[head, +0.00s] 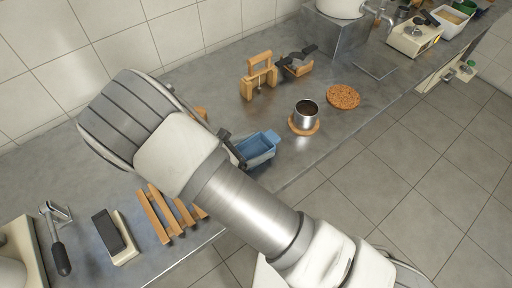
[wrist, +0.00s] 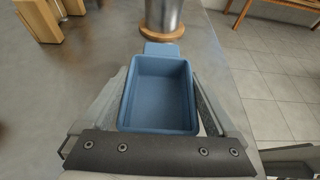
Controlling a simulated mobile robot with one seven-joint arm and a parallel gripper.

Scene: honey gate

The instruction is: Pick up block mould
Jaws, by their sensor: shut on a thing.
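The block mould, a blue open-topped rectangular tray with a tab at one end, shows in the head view (head: 258,148) near the front edge of the counter. It also shows in the wrist view (wrist: 160,92), upright and empty. My gripper (wrist: 160,100) is shut on the block mould, with one finger along each long side. In the head view my arm hides most of the gripper. I cannot tell whether the mould touches the counter.
A metal cup (head: 306,112) stands on a round cork mat just beyond the mould. A second cork mat (head: 343,96) lies to its right. A wooden clamp-like frame (head: 258,76) stands behind. Wooden slats (head: 153,214) lie left of my arm. The counter's front edge is close.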

